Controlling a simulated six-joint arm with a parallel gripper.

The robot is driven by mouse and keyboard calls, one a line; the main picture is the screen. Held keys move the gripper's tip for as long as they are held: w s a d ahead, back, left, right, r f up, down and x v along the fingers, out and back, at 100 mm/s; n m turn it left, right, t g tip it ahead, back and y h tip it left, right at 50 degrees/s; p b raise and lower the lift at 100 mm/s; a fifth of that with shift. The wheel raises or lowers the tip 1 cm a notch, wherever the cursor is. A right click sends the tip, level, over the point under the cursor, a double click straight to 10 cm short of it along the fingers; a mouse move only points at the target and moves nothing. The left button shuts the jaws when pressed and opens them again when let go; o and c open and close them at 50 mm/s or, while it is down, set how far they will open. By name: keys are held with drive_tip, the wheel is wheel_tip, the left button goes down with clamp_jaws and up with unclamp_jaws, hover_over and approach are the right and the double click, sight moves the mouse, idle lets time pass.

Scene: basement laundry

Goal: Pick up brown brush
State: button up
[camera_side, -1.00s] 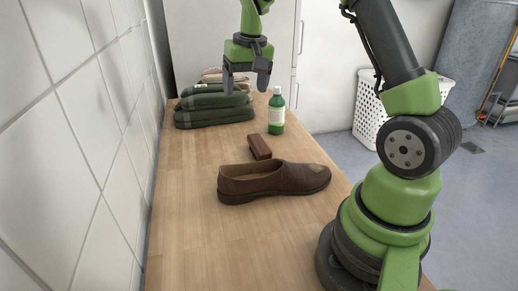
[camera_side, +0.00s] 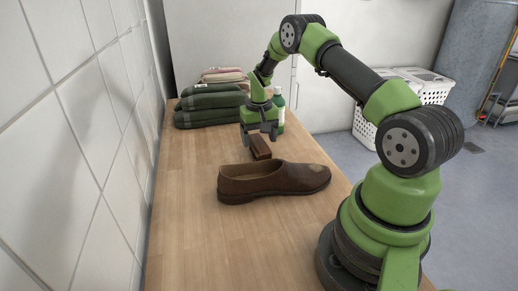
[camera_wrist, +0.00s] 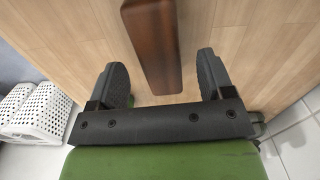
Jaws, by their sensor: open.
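The brown brush (camera_side: 260,148) lies on the wooden counter (camera_side: 190,235), just behind a brown shoe (camera_side: 275,182). My gripper (camera_side: 260,138) is low over the brush, its fingers pointing down. In the wrist view the brush (camera_wrist: 154,45) runs from the top edge to between the two fingers of my gripper (camera_wrist: 164,80). The fingers are apart, with a gap on each side of the brush. I cannot tell how far the fingertips are above the counter.
Folded dark green towels (camera_side: 210,112) are stacked at the back left. A tiled wall (camera_side: 75,130) borders the left. White baskets (camera_side: 428,90) stand beyond the counter. The front left counter is clear.

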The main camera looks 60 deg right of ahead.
sight(259, 143)
wheel_tip(259, 143, down, 3)
drive_tip(key=shift+r, duration=0.2)
drive_tip(key=c, duration=1)
drive_tip(key=shift+r, duration=0.1)
wheel_tip(259, 143, up, 10)
drive_tip(key=shift+f, duration=0.1)
drive_tip(key=shift+c, duration=0.2)
